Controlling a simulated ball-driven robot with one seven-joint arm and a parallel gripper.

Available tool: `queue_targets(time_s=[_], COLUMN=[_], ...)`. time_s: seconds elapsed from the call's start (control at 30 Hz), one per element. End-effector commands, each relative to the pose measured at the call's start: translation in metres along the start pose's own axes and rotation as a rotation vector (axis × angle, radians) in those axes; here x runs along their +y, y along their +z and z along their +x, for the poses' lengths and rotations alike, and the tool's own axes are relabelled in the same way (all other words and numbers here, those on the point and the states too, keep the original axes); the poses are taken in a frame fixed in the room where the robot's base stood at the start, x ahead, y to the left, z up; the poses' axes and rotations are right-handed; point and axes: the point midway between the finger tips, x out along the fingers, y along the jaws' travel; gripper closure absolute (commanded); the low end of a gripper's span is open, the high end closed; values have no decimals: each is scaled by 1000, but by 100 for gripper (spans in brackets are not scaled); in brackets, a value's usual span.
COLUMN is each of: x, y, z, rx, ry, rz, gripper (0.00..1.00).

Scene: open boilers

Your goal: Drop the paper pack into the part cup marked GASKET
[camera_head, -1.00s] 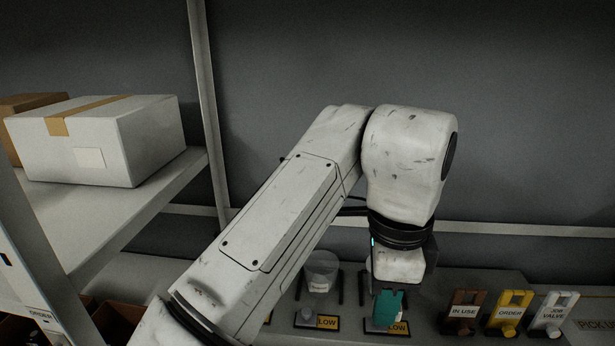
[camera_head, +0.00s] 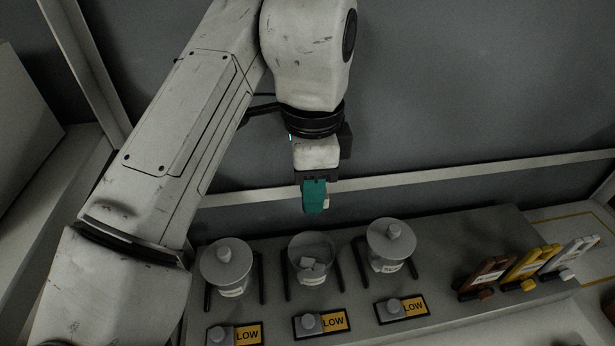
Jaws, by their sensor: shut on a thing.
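My gripper (camera_head: 314,203) has teal fingers and points down above and a little behind the middle cup. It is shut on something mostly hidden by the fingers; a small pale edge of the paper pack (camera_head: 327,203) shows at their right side. The middle cup (camera_head: 312,272) is open, with pale pieces inside. The left cup (camera_head: 227,268) and the right cup (camera_head: 390,248) are covered by round grey lids with knobs. Each cup has a white label, but the words are too small to read, so I cannot tell which is marked GASKET.
Dark upright rods flank the cups. A brown tag (camera_head: 487,275), a yellow tag (camera_head: 530,266) and a white tag (camera_head: 570,258) stand at the right. A pale rail (camera_head: 430,178) runs along the wall behind.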

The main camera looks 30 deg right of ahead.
Motion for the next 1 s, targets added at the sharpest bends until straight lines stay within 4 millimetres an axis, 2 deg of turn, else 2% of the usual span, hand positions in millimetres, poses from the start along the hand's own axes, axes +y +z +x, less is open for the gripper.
queue_targets(time_s=[0.1,0.33,0.5,0.73,0.77,1.0], x=[0,0,0,0,0,0], y=[0,0,0,0,0,0], z=[18,42,48,47,47,47], rx=[1,0,0,0,0,0], ry=[1,0,0,0,0,0], rz=[1,0,0,0,0,0], gripper=[100,100,100,100,73,50])
